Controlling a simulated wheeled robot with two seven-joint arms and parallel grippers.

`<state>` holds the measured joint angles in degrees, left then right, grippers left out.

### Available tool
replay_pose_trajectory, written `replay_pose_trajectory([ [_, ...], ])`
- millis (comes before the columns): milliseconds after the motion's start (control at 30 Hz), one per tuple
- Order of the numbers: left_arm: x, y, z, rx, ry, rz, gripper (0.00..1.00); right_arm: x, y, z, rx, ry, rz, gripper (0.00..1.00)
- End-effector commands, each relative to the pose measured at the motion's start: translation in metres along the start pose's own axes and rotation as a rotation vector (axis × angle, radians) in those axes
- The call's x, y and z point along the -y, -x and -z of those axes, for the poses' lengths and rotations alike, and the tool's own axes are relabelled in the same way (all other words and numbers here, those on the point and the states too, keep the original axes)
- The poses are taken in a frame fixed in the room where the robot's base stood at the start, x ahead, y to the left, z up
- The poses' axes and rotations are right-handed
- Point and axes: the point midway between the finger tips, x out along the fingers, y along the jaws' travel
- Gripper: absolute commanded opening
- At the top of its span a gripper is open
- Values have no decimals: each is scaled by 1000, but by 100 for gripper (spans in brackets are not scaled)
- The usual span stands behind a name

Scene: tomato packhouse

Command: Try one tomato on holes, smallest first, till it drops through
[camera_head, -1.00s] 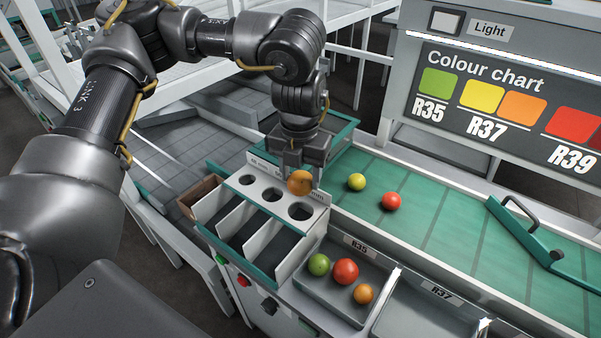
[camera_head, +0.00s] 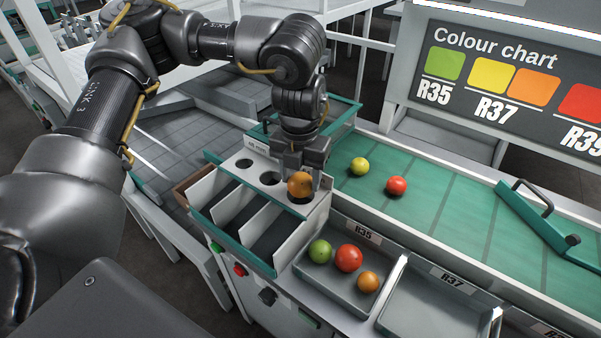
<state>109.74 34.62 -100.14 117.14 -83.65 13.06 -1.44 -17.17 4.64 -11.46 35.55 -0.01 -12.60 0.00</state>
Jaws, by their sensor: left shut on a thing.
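My left gripper (camera_head: 301,172) points down and is shut on an orange tomato (camera_head: 299,186). The tomato is at the right-hand hole of the sizing plate (camera_head: 256,171), covering most of it. The dark rim of that hole shows just below the tomato; I cannot tell whether they touch. The left hole (camera_head: 244,165) and the middle hole (camera_head: 270,178) are empty. Below the plate, the bin's compartments (camera_head: 237,221) look dark and empty where I can see into them. My right gripper is not in view.
A yellow tomato (camera_head: 359,166) and a red tomato (camera_head: 396,185) lie on the green belt (camera_head: 440,205). The R35 tray (camera_head: 335,287) holds a green, a red and an orange tomato. The R37 tray (camera_head: 428,308) looks empty. A green bar with a handle (camera_head: 538,222) crosses the belt.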

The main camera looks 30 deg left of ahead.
Motion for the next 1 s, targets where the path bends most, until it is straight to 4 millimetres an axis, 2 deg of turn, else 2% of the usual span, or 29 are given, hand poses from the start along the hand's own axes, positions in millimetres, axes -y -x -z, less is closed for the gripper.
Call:
replay_pose_trajectory([
  [767,0,0,0,1,0,0,42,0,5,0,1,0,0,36],
  [800,0,0,0,1,0,0,57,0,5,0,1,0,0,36],
  [967,0,0,0,1,0,0,78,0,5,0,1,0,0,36],
  [1000,0,0,0,1,0,0,78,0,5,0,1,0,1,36],
])
